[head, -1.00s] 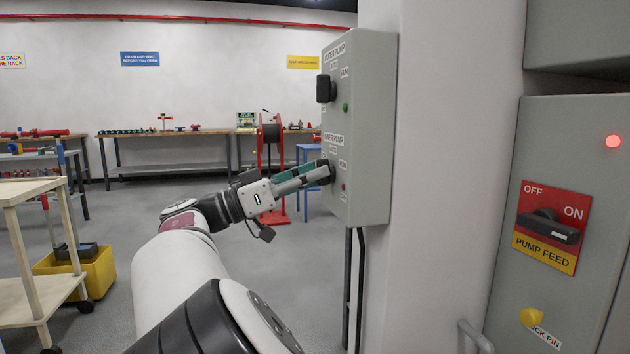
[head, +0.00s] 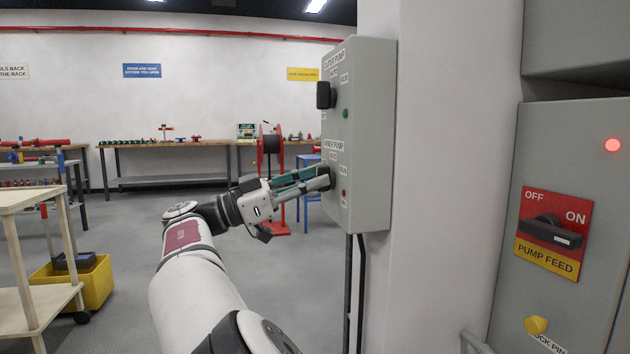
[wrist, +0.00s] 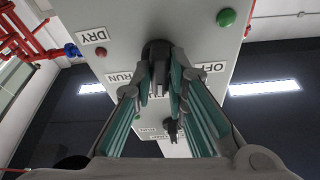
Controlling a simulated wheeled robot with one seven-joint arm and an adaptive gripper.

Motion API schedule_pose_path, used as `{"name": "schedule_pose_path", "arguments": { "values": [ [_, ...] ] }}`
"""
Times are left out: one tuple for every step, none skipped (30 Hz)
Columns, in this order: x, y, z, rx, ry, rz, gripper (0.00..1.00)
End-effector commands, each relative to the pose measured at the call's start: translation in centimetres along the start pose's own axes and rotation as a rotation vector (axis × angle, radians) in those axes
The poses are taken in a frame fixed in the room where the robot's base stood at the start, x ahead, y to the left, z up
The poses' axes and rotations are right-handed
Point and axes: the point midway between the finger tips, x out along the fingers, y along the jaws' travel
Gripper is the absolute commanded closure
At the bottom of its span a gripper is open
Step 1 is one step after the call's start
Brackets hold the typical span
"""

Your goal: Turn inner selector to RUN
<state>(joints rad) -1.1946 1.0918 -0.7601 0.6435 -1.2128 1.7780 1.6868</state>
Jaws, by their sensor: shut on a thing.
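The grey pump control box (head: 372,130) is mounted on the pillar, with the outer pump selector, a black knob (head: 326,95), on its upper part. My gripper (head: 326,176) reaches the inner pump part below. In the wrist view my gripper (wrist: 160,62) has its teal-padded fingers closed on the black inner selector (wrist: 157,48). The RUN label (wrist: 118,78) is left of the knob and the OFF label (wrist: 211,68) is right of it. The fingers hide much of the knob, so I cannot tell exactly where it points.
A red lamp (wrist: 101,53) and a green lamp (wrist: 226,17) are on the panel in the wrist view. A PUMP FEED switch (head: 550,231) and yellow lock pin (head: 536,325) are on the right cabinet. A cart (head: 40,200) stands left; the floor between is clear.

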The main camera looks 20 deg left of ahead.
Motion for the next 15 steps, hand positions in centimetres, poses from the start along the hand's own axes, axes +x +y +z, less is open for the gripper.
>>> {"name": "schedule_pose_path", "arguments": {
  "values": [
    [-0.14, -0.02, 0.09, -0.001, -0.003, -0.003, 1.0],
    [-0.14, -0.02, 0.08, -0.001, -0.003, -0.003, 1.0],
    [-0.13, -0.04, 0.08, 0.004, -0.003, -0.001, 1.0],
    [-0.12, -0.06, 0.07, 0.014, -0.003, 0.002, 1.0],
    [-0.11, -0.09, 0.07, 0.03, -0.002, 0.007, 1.0],
    [-0.08, -0.11, 0.02, 0.06, -0.001, 0.017, 1.0],
    [-0.09, -0.11, -0.01, 0.091, 0.0, 0.026, 1.0],
    [-0.1, -0.13, -0.04, 0.112, 0.0, 0.032, 1.0],
    [-0.05, -0.11, -0.08, 0.135, -0.001, 0.04, 1.0],
    [-0.04, -0.1, -0.1, 0.152, -0.002, 0.046, 1.0],
    [-0.05, -0.1, -0.07, 0.17, -0.001, 0.051, 1.0],
    [-0.09, -0.12, -0.07, 0.193, -0.001, 0.056, 1.0],
    [-0.08, -0.1, -0.1, 0.205, -0.001, 0.06, 1.0],
    [-0.08, -0.09, -0.13, 0.216, -0.002, 0.064, 1.0],
    [-0.07, -0.08, -0.13, 0.23, -0.002, 0.069, 1.0]
  ]
}}
